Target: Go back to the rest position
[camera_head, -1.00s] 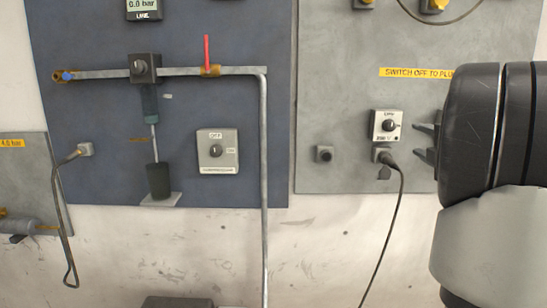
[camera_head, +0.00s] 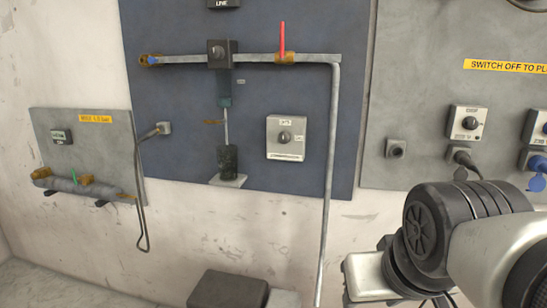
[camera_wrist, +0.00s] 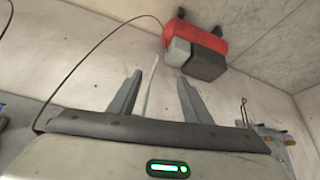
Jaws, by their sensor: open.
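My gripper shows in the wrist view (camera_wrist: 156,98) with its two grey fingers spread apart and nothing between them. A bare stretch of pale wall and a thin pipe (camera_wrist: 150,88) lie beyond the fingers. In the head view my arm is folded at the lower right, in front of the wall below the grey panel (camera_head: 430,130). The fingers are mostly hidden there behind my wrist. The gripper is apart from the panel and its plugs.
A blue panel (camera_head: 180,110) carries a pipe with a red-handled valve (camera_head: 283,45) and a switch box (camera_head: 286,138). A smaller grey panel (camera_head: 95,125) hangs at left with a cable (camera_head: 140,205). A dark box (camera_head: 228,290) stands low at centre. A red object (camera_wrist: 195,36) shows in the wrist view.

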